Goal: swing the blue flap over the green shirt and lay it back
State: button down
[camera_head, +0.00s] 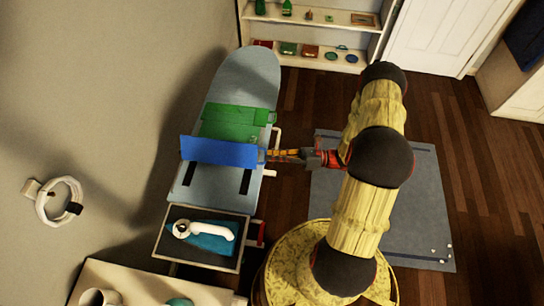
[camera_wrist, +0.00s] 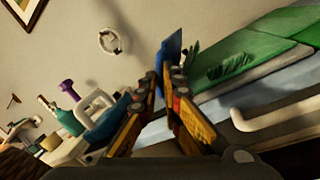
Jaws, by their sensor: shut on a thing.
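The blue flap (camera_head: 220,152) spans the ironing board crosswise, beside the near edge of the green shirt (camera_head: 232,122). My gripper (camera_head: 270,155) reaches in from the right and is shut on the tab at the flap's right end. In the wrist view the blue flap (camera_wrist: 170,50) shows narrow and steep, nearly edge-on, between the fingertips of my gripper (camera_wrist: 164,76). It looks raised off the board there. The green shirt (camera_wrist: 262,62) lies flat to the right of it in that view. The jaws partly hide the tab.
The ironing board (camera_head: 212,190) has two dark strips near its front end. A tray (camera_head: 160,243) with a white-handled iron (camera_head: 212,230) stands at that end. A wall shelf (camera_head: 310,14) is behind. A grey mat (camera_head: 325,200) lies on the floor at the right.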

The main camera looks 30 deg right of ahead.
jog(key=shift+f, duration=0.1)
jog(key=c, duration=2)
grip_release()
jog(key=shift+o, duration=0.2)
jog(key=v, duration=1.2)
